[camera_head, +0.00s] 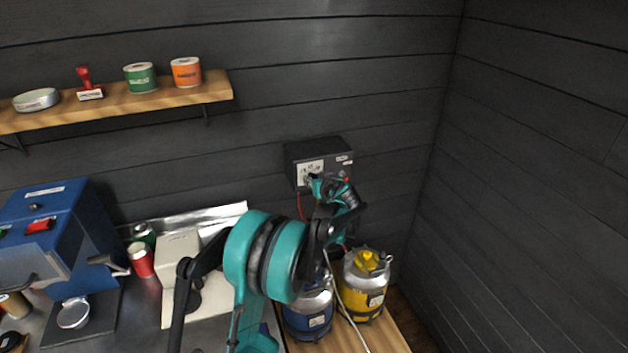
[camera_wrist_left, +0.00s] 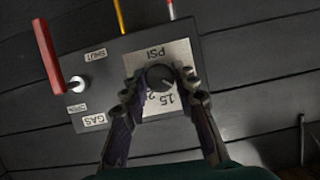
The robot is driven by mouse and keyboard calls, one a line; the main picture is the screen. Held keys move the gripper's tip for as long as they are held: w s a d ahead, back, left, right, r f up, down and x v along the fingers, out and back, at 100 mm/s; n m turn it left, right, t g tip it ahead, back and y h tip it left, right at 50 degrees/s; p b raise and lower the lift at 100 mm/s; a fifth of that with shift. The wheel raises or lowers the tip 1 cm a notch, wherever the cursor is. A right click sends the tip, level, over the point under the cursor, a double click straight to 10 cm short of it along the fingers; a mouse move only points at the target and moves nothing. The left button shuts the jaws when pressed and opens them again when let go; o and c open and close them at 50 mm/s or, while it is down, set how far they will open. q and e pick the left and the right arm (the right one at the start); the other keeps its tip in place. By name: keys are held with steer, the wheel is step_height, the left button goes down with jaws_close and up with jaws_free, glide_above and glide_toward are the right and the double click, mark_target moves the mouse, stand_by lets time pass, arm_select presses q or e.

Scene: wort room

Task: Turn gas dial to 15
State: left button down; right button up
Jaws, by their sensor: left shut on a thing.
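The gas box (camera_head: 323,152) is a dark panel on the back wall. In the left wrist view the gas box (camera_wrist_left: 96,75) shows upside down, with a pale PSI scale plate (camera_wrist_left: 152,52) and the black gas dial (camera_wrist_left: 160,77) on it. The number 15 is readable on the plate below the dial; other marks are partly hidden. My left gripper (camera_head: 314,182) is at the front of the box. In the left wrist view my left gripper (camera_wrist_left: 160,84) has its fingers on both sides of the dial, shut on it. My right gripper is not in view.
A red lever (camera_wrist_left: 48,55) sticks out beside the dial plate, near the OPEN and SHUT labels. A blue keg (camera_head: 308,312) and a yellow keg (camera_head: 365,285) stand below the box. A wooden shelf (camera_head: 120,106) with small goods is at upper left.

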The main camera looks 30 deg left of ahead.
arm_select(q)
steer(key=shift+w+d+f+m+g+y+b, duration=0.1)
steer(key=shift+m+g+y+b, duration=0.15)
steer(key=shift+m+g+y, duration=0.55)
steer(key=shift+w+m+g+y+b, duration=0.15)
steer(key=shift+m+y+b, duration=0.2)
steer(key=shift+m, duration=1)
steer(key=shift+s+d+f+m+g+y+b, duration=0.15)
steer(key=shift+m+g+y, duration=0.4)
steer(key=shift+m, duration=0.5)
steer(key=shift+a+r, duration=0.1)
steer(key=shift+r, duration=0.05)
steer(key=c, duration=1.2)
jaws_free()
steer(key=shift+w, duration=0.1)
steer(key=v, duration=1.2)
steer(key=shift+f, duration=0.25)
